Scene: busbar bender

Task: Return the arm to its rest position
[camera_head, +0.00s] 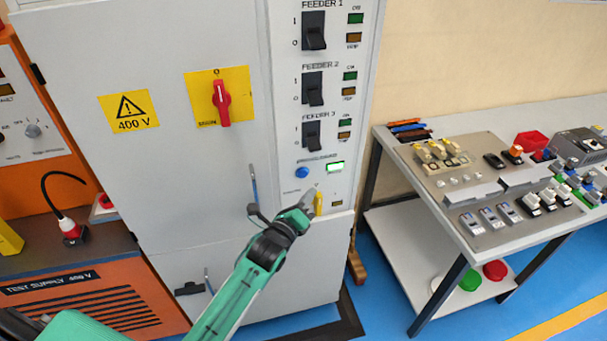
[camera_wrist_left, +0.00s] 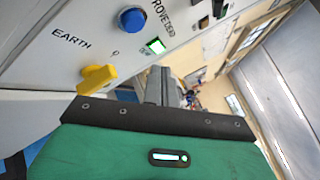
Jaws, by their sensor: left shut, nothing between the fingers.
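My left arm reaches up from the bottom of the head view. Its left gripper (camera_head: 308,196) is shut and empty, close in front of the lower right of the grey cabinet (camera_head: 190,170). The gripper's tip appears just left of a yellow handle (camera_head: 318,203); I cannot tell whether they touch. In the left wrist view this yellow handle (camera_wrist_left: 97,77) sits beside the word EARTH, with a blue button (camera_wrist_left: 131,20) and a lit green indicator (camera_wrist_left: 156,46) nearby. My right gripper is not in view.
Three black feeder switches, including the top one (camera_head: 314,30), stand above on the panel. A red rotary handle (camera_head: 221,102) is on the door. A bench (camera_head: 400,172) with electrical parts stands at the right. An orange test supply (camera_head: 100,300) is at the left. Blue floor (camera_head: 385,300) lies between.

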